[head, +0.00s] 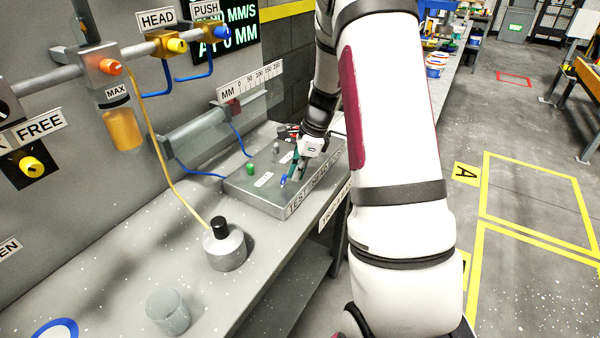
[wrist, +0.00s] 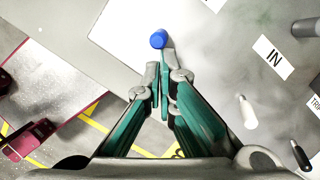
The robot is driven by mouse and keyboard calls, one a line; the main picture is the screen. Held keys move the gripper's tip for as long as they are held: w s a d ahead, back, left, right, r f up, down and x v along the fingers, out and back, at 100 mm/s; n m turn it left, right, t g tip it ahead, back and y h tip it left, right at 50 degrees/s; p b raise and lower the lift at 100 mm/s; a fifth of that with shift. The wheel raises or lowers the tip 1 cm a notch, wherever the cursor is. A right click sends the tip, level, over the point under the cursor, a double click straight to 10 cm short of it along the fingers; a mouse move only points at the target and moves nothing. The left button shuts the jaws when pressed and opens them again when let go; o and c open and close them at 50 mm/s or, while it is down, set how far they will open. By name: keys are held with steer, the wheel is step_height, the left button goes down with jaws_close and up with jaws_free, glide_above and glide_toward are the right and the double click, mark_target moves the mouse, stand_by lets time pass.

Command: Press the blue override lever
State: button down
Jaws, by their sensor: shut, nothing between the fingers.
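The blue override lever (head: 283,181) stands near the front edge of the grey test box on the bench. In the wrist view its round blue top (wrist: 158,39) shows just beyond my fingertips. My gripper (wrist: 159,72) points at it with its green fingers closed together and nothing between them. In the head view my gripper (head: 292,174) is over the box, close by the lever on its right. I cannot tell whether the fingertips touch the lever.
A green knob (head: 249,168) stands on the box (head: 262,199). A white-topped lever (wrist: 247,110) and a black-topped lever (wrist: 300,155) show right of my fingers in the wrist view. A metal pot with a black knob (head: 226,248) and a grey cup (head: 168,310) stand on the bench.

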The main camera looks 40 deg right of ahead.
steer(key=shift+w+a+r+g+h, duration=0.2)
steer(key=shift+w+g, duration=0.15)
steer(key=shift+g, duration=0.15)
steer(key=shift+w+a+r+g+h, duration=0.1)
steer(key=shift+w+g+h, duration=0.15)
steer(key=shift+g, duration=0.25)
steer(key=shift+w+a+r+g+h+b, duration=0.1)
steer(key=shift+w+g+h+b, duration=0.1)
steer(key=shift+w+g+b, duration=0.3)
steer(key=shift+w+r+g+h+b, duration=0.15)
steer(key=shift+g+b, duration=0.15)
steer(key=shift+g, duration=0.4)
steer(key=shift+s, duration=0.1)
steer(key=shift+v, duration=0.8)
steer(key=shift+s, duration=0.15)
steer(key=d+r, duration=0.3)
steer(key=r, duration=0.8)
steer(key=shift+w+d, duration=0.3)
steer(key=shift+w, duration=0.05)
